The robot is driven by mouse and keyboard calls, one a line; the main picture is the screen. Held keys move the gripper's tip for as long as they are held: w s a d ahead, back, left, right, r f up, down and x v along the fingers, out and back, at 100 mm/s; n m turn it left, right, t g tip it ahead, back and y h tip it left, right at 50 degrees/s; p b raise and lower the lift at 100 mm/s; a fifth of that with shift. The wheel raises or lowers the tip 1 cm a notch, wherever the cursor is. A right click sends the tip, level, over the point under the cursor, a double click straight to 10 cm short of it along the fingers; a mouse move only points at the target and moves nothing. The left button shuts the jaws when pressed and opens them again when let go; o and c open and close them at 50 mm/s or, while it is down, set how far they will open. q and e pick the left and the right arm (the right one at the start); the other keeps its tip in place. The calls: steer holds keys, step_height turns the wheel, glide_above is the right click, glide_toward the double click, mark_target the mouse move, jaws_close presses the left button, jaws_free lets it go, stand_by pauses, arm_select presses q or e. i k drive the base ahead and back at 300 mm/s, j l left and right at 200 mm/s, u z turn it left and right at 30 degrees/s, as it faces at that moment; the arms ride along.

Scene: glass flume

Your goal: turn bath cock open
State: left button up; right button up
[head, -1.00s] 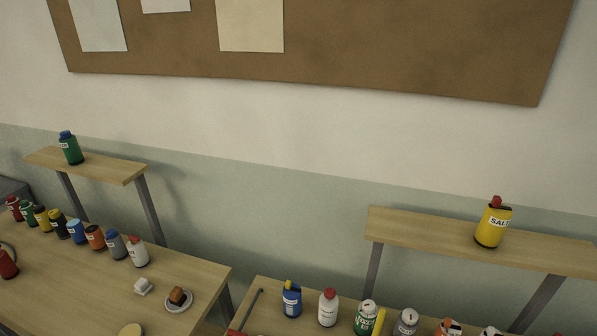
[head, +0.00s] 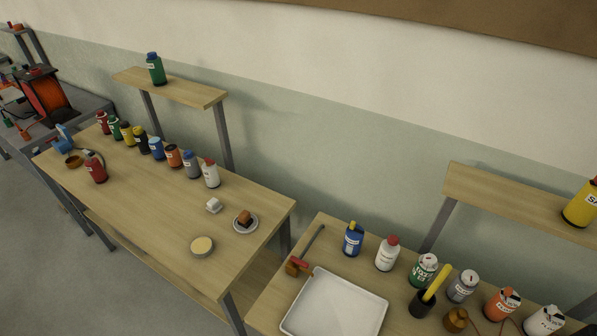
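No bath cock can be made out in the head view, and I see no glass flume. Neither of my grippers is in view. A wooden table (head: 150,215) with a row of bottles stands at the left. A second wooden table (head: 268,300) stands at the lower right and bears a white tray (head: 335,303).
A green bottle (head: 156,70) stands on the left shelf (head: 185,90). A yellow bottle (head: 580,205) stands on the right shelf (head: 510,200). A dark bench (head: 70,115) with an orange-red device (head: 45,95) is at far left. Grey floor (head: 60,270) is clear at lower left.

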mark_target(294, 260)
steer(key=j+z, duration=0.25)
steer(key=j, duration=0.15)
steer(key=j+z, duration=0.25)
steer(key=j, duration=0.2)
steer(key=i+l+u, duration=0.1)
steer(key=i+u, duration=0.2)
steer(key=i, duration=0.15)
steer(key=i+l+u, duration=0.15)
steer(key=i+u, duration=0.2)
steer(key=i, duration=0.1)
